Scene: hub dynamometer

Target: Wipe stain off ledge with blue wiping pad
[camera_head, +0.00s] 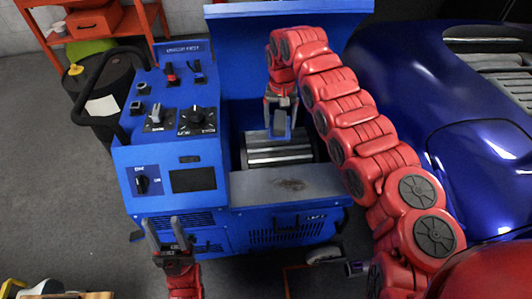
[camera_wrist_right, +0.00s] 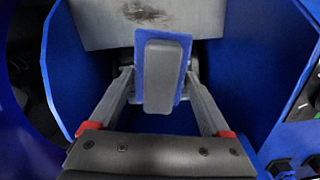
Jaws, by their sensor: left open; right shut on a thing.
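A dark stain (camera_head: 290,184) lies on the grey ledge (camera_head: 250,190) at the front of the blue dynamometer. In the right wrist view the stain (camera_wrist_right: 146,12) is at the top, on the ledge (camera_wrist_right: 95,25). My right gripper (camera_head: 281,122) is shut on the blue wiping pad (camera_head: 280,127), above the roller behind the ledge. In the right wrist view the pad (camera_wrist_right: 139,68) shows a blue rim and a grey block between the fingers. Its distance to the ledge is hard to tell. My left gripper (camera_head: 167,236) is open and empty in front of the machine.
The blue control panel (camera_head: 175,130) with knobs and switches rises left of the ledge. A silver roller (camera_head: 275,150) sits behind the ledge. A blue car (camera_head: 460,110) stands at right. A black drum (camera_head: 105,90) and an orange shelf (camera_head: 95,20) stand back left.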

